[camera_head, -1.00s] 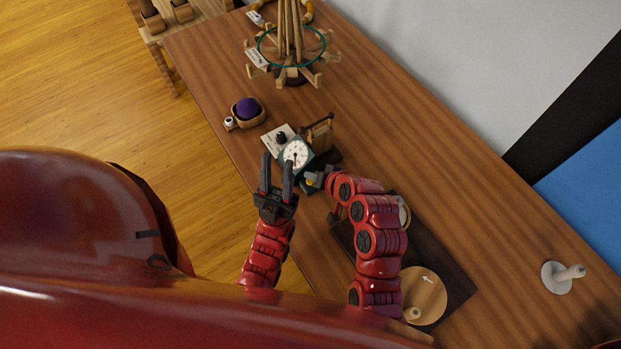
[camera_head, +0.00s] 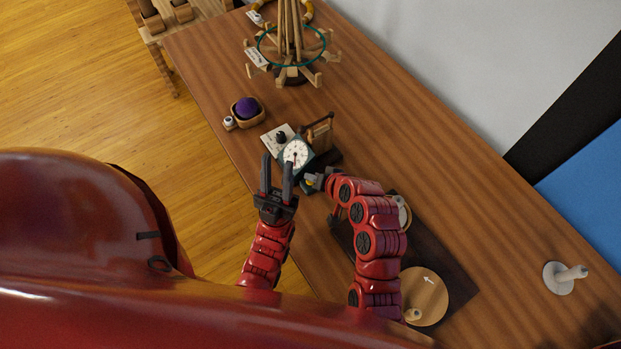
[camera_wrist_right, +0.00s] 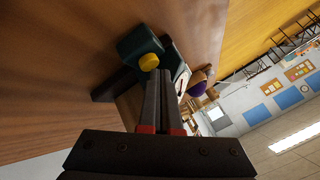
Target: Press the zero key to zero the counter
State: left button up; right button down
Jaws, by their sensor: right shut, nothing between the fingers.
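The counter (camera_head: 309,163) is a dark green box with a round white dial (camera_head: 295,154), standing on the table. Its round yellow key (camera_head: 309,184) is on the side facing my right arm; it also shows in the right wrist view (camera_wrist_right: 149,62). My right gripper (camera_head: 314,181) is shut and empty, with its fingertips right by the yellow key; in the right wrist view its fingers (camera_wrist_right: 160,76) end beside the key. I cannot tell whether they touch it. My left gripper (camera_head: 276,160) is open and empty, in front of the dial's left side.
A white card (camera_head: 276,136) lies behind the counter. A wooden bowl with a purple ball (camera_head: 247,109) and a wooden skein winder (camera_head: 288,50) stand farther back. A dark board (camera_head: 450,292) with a wooden disc (camera_head: 427,292) lies below my right arm. The table's right side is mostly clear.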

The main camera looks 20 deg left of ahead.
jog(key=shift+f, duration=0.4)
jog(key=shift+r, duration=0.15)
dwell(0.4)
jog(key=shift+r, duration=0.75)
jog(key=shift+r+p, duration=1.5)
jog(key=shift+r, duration=1)
